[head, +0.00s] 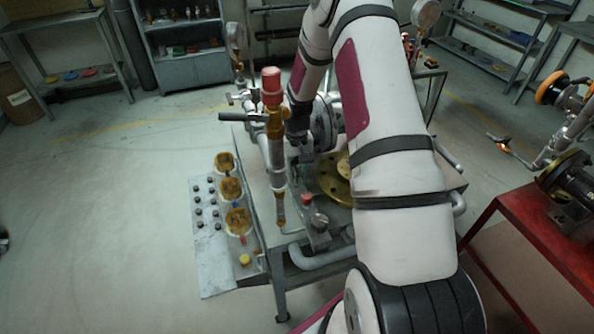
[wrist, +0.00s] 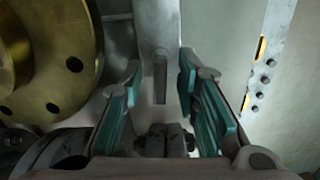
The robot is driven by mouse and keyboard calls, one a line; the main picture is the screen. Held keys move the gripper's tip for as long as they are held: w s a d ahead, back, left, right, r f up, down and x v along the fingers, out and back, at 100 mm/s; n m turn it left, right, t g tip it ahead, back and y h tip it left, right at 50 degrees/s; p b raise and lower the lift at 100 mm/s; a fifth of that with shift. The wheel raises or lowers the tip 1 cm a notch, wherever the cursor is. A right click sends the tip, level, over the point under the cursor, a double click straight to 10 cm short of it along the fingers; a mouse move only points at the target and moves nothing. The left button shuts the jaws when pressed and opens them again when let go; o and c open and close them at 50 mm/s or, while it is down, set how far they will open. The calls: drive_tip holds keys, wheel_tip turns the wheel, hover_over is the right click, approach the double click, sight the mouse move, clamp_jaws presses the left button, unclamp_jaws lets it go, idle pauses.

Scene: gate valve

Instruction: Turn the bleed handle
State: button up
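My gripper (wrist: 160,78) is open in the wrist view, with its two teal-padded fingers apart. A narrow grey metal bar (wrist: 159,35) lies between and beyond the fingers, with a short raised piece on it. I see clear gaps to both pads, and nothing is gripped. I cannot tell for certain whether this bar is the bleed handle. In the head view my gripper points down over the valve bench, beside the grey flanged valve body (head: 325,122), and its fingers are hard to make out. My arm hides much of the valve.
A brass flange (wrist: 50,60) is close on the left in the wrist view. An upright red-capped cylinder (head: 272,100) and a black lever (head: 240,117) stand left of my arm. A panel with black knobs (head: 207,215) is on the bench's left. A red table (head: 535,235) stands right.

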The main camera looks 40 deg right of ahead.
drive_tip(key=shift+c, duration=0.3)
clamp_jaws()
drive_tip(key=m+b, duration=0.1)
drive_tip(key=m, duration=0.3)
drive_tip(key=shift+b, duration=0.3)
drive_tip(key=m+b, duration=0.2)
drive_tip(key=m, duration=0.2)
drive_tip(key=shift+w+m, duration=0.1)
drive_tip(key=shift+m, duration=0.2)
drive_tip(key=m+b, duration=0.1)
drive_tip(key=m, duration=0.3)
drive_tip(key=shift+b, duration=0.3)
drive_tip(key=shift+m+b, duration=0.55)
drive_tip(key=shift+m, duration=1.55)
